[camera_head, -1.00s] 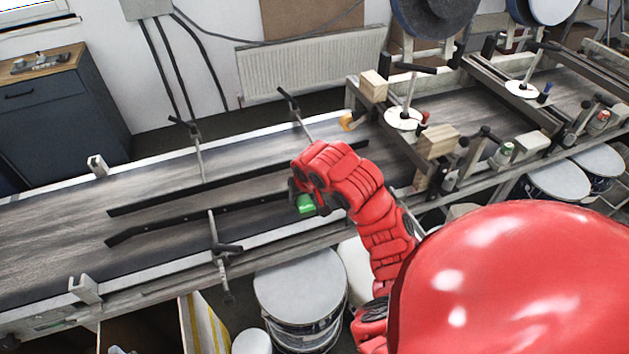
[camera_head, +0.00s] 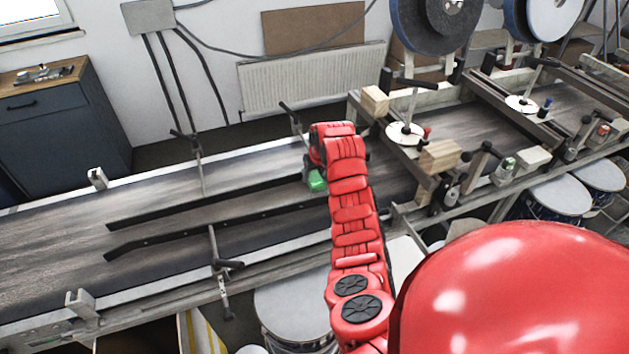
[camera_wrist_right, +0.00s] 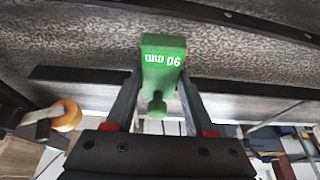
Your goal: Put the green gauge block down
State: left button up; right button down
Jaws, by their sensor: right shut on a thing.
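The green gauge block (camera_head: 317,181) is held by my right gripper (camera_head: 313,172), over the conveyor belt beside the black guide rails. In the right wrist view, the green gauge block (camera_wrist_right: 163,62) is marked "90 mm" and has a round knob at its lower end. The two fingers of my right gripper (camera_wrist_right: 158,102) are shut on it near the knob. The conveyor belt (camera_head: 60,245) lies behind the block in that view. I cannot tell whether the block touches the belt. My left gripper is not in view.
Two black guide rails (camera_head: 180,233) run along the belt, with clamp posts (camera_head: 213,245) at its edges. A machine frame with wooden blocks (camera_head: 440,156) stands to the right of my right arm. Round drums (camera_head: 290,308) stand in front. The belt's left part is clear.

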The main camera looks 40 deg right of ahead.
aim_at(316, 179)
jog(key=shift+d, duration=0.1)
notch_tip(316, 179, down, 3)
jog(key=shift+f+p, duration=0.1)
jog(key=shift+p, duration=1.15)
jog(key=shift+f, duration=0.25)
jog(key=shift+f, duration=0.1)
jog(key=shift+c, duration=1.3)
grip_release()
